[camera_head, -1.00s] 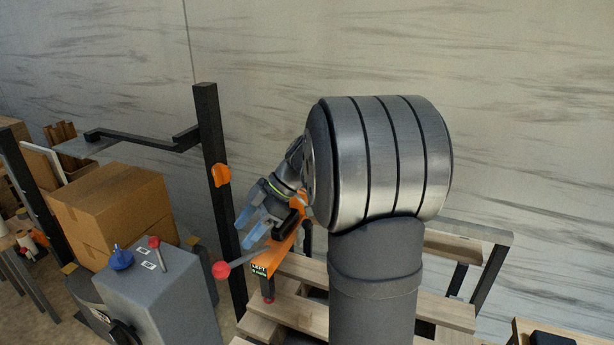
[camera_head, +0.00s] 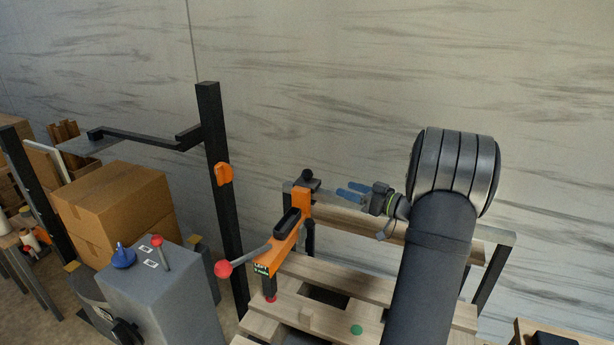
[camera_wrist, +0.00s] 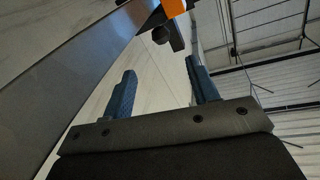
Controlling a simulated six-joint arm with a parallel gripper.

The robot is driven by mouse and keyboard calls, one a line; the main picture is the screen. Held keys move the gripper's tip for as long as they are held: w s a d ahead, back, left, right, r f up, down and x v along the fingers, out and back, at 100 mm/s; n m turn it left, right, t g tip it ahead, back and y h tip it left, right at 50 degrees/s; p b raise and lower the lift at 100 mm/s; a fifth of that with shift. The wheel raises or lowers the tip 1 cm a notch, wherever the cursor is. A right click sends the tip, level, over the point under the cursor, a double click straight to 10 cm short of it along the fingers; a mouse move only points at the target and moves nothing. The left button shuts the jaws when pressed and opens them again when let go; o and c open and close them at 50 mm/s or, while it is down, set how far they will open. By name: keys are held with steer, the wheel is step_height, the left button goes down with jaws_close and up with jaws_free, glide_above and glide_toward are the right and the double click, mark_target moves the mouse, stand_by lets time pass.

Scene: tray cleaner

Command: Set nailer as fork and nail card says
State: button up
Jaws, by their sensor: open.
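The orange nailer (camera_head: 283,244) stands over the wooden slats, with a black grip on top and a small dark label with lit text at its front. A lever with a red ball (camera_head: 223,268) sticks out from it to the left. A black knob (camera_head: 309,177) tops its rear post; a dark round knob (camera_wrist: 160,35) beside an orange part (camera_wrist: 173,6) shows in the wrist view. My gripper (camera_head: 346,192) is open and empty, with blue fingers pointing left, just right of the rear post. I cannot tell which thing is the fork or the nail card.
A grey cabinet (camera_head: 165,295) at the left bears a blue knob (camera_head: 122,257), a red-topped lever (camera_head: 157,242) and small white cards (camera_head: 149,263). A black post (camera_head: 222,190) with an orange piece stands left of the nailer. A green disc (camera_head: 357,330) lies on the slats.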

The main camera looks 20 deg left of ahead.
mark_target(312, 177)
steer(key=w+a, duration=0.1)
steer(key=a, duration=0.4)
steer(key=w+a, duration=0.1)
steer(key=a, duration=0.4)
steer(key=w+a, duration=0.1)
steer(key=a, duration=0.4)
steer(key=shift+c, duration=0.4)
steer(key=shift+d, duration=0.1)
steer(key=c, duration=1.1)
steer(key=shift+d, duration=0.1)
